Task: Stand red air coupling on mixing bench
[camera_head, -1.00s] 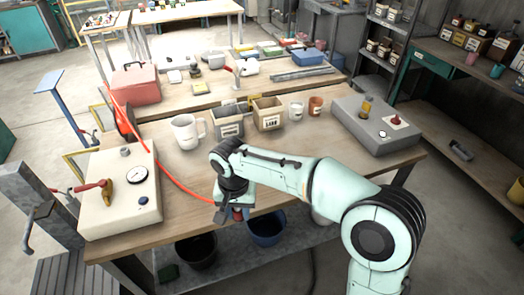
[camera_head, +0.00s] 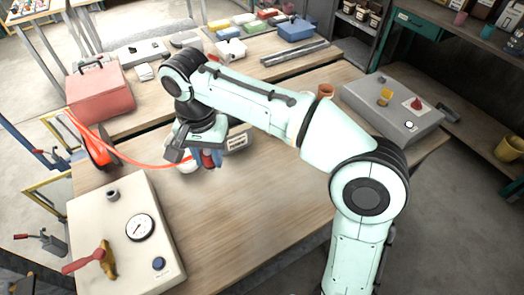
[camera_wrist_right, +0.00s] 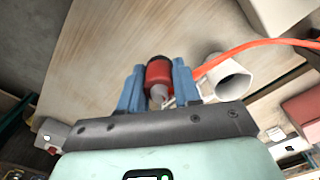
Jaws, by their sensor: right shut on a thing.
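The red air coupling (camera_wrist_right: 158,72) is between the two blue fingers of my right gripper (camera_wrist_right: 157,82) in the right wrist view. It has a dark band at its far end and a grey metal part towards the palm. In the head view a little of the red coupling (camera_head: 209,159) shows below the wrist of my right gripper (camera_head: 205,161). The gripper is shut on it over the wooden mixing bench (camera_head: 240,205). I cannot tell the exact gap to the bench top. My left gripper is not in view.
A white jug (camera_wrist_right: 227,77) stands close beside the gripper, and my arm mostly hides it in the head view. An orange hose (camera_head: 135,160) runs past it. A cream gauge box (camera_head: 125,230) stands at left. The front middle of the bench is clear.

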